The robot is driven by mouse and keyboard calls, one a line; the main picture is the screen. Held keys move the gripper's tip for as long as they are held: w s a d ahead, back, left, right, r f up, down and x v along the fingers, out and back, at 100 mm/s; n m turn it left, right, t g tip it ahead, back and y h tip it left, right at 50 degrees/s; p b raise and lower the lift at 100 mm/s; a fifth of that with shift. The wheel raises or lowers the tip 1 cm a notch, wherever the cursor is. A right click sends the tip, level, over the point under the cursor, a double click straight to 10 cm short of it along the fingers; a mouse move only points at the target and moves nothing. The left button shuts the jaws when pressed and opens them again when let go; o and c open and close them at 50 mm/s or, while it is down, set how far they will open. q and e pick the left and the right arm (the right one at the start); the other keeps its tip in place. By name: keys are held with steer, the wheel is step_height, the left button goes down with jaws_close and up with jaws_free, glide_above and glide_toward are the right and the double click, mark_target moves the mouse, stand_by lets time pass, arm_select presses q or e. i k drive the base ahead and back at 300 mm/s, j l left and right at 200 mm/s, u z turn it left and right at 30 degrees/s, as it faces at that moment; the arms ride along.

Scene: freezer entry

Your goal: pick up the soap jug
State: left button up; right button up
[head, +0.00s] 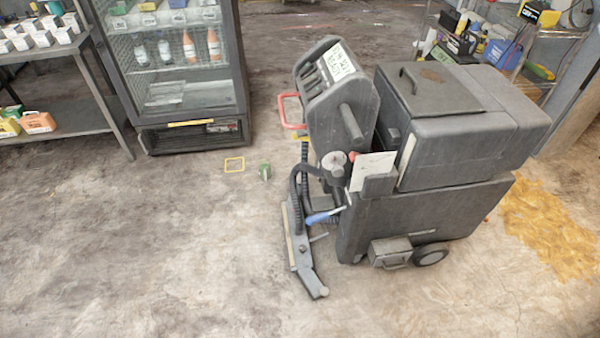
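I cannot pick out a soap jug with certainty in the head view. Several bottles (188,47) with orange or pale contents stand behind the glass of the cooler at the upper left. Small bottles and tubs (462,42) stand on the rack at the upper right, too small to tell apart. A small green object (264,171) sits on the floor between the cooler and the scrubber machine; I cannot tell what it is. Neither of my grippers is in view.
A large grey floor scrubber (430,225) stands right of centre, its squeegee (303,250) reaching forward. A glass-door cooler (190,137) and a shelf with small boxes (75,118) stand at left. A yellow spill (550,230) lies at right. The front left floor is clear.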

mark_target(264, 164)
steer(key=i+j+z, duration=0.1)
steer(key=z, duration=0.4)
steer(key=i+j+z, duration=0.1)
steer(key=z, duration=0.4)
steer(key=j+z, duration=0.2)
steer(key=z, duration=0.25)
steer(key=i+j+z, duration=0.1)
steer(key=z, duration=0.4)
steer(key=j, duration=4)
steer(key=i+z, duration=0.05)
steer(key=i, duration=0.05)
